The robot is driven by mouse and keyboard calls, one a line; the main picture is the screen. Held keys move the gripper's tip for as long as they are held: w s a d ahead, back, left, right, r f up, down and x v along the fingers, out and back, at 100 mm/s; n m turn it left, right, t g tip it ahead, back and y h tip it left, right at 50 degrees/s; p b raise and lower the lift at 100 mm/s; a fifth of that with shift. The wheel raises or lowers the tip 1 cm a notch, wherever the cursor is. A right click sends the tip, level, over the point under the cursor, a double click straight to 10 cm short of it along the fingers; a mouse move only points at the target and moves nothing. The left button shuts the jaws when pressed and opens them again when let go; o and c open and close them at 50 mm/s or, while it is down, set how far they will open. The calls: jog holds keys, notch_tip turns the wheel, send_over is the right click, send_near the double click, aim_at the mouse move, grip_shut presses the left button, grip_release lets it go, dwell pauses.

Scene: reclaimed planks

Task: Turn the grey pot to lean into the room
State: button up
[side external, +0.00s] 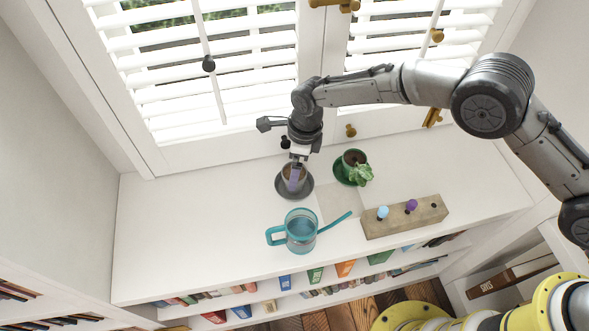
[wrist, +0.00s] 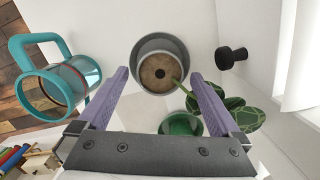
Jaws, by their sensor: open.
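The grey pot (wrist: 136,62) stands on a dark grey saucer (side external: 281,190) on the white shelf top below the window. In the wrist view I look down at its brown soil, and a green stem leaves it towards the lower right. Broad variegated leaves (wrist: 238,114) lie on that side, the window side, and seem to belong to this stem. My gripper (wrist: 160,75) is open and points down over the pot, with one purple finger on each side in the wrist view. Contact cannot be told. In the side view my gripper hides much of the pot and its plant.
A green pot (side external: 351,158) with a leafy plant stands right of the grey pot. A teal watering jug (side external: 300,232) stands at the front. A wooden block (side external: 405,218) with blue and purple knobs lies right. The shelf's left part is clear.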

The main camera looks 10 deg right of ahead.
aim_at(302, 173)
notch_tip(302, 173, up, 12)
jog(key=d+f, duration=0.1)
jog(key=s+d+r+n+t, duration=0.1)
jog(key=s+d+r+n, duration=0.35)
jog(key=d+r, duration=0.6)
jog(key=s+d+r+n+t, duration=0.25)
jog(key=d+r+n, duration=0.25)
jog(key=d+r, duration=0.55)
jog(key=s+d+r+n, duration=0.2)
jog(key=s+d+n, duration=0.4)
jog(key=s+d, duration=0.55)
jog(key=s+d+f+n+t, duration=0.1)
jog(key=s+d+f+n, duration=0.1)
jog(key=s, duration=0.4)
jog(key=s+d+f+n+h, duration=0.1)
jog(key=s+d+f+n, duration=0.1)
jog(key=s, duration=0.4)
jog(key=shift+s+d+f+n+t, duration=0.3)
jog(key=shift+d+n, duration=0.4)
jog(key=shift+n, duration=0.55)
jog(key=shift+w, duration=0.1)
